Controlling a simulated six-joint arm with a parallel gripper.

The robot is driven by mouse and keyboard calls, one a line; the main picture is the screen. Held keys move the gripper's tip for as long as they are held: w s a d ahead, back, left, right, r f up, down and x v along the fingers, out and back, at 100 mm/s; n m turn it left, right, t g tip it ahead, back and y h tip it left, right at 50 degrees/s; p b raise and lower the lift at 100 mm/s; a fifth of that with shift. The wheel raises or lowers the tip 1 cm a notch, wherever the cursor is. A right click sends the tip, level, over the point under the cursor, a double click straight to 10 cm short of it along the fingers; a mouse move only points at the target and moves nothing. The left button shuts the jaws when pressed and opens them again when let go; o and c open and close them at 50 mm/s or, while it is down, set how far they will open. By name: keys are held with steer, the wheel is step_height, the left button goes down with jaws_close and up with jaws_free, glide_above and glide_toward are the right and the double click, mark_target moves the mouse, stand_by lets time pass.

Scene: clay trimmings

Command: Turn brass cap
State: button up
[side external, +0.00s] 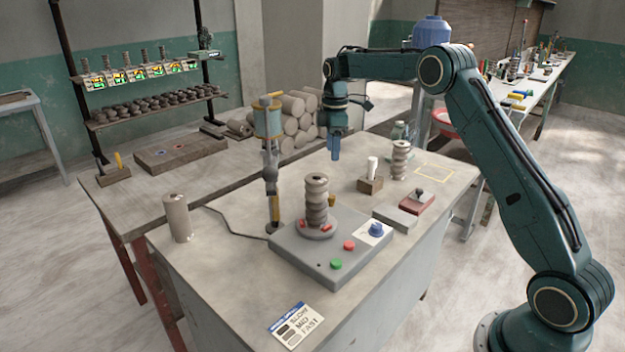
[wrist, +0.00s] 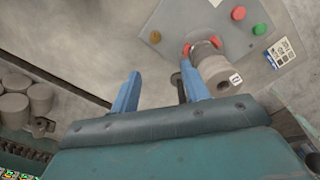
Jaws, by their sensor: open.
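A brass-coloured cap (side external: 267,101) sits on top of a blue-grey cylinder (side external: 267,123) on an upright post behind the grey machine base (side external: 318,266). A ribbed clay piece (side external: 316,199) stands upright on the base between red clamps, and shows beside the right finger in the wrist view (wrist: 214,72).
The base carries a green button (side external: 336,264), a red button (side external: 349,245) and a blue knob (side external: 376,229). A clay cylinder (side external: 177,218) stands at left. Another ribbed piece (side external: 400,160), a small wooden block (side external: 370,185) and a red box (side external: 417,202) stand at right. The front table area is mostly clear.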

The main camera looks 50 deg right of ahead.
mark_target(332, 196)
steer(key=shift+w+d+f, duration=0.2)
steer(key=shift+d+f, duration=0.1)
steer(key=shift+f, duration=0.25)
steer(key=shift+w+d+f, duration=0.2)
steer(key=shift+d+f, duration=0.1)
steer(key=shift+f, duration=0.2)
steer(key=shift+f, duration=0.1)
steer(key=shift+f, duration=6.8)
steer(key=c, duration=1)
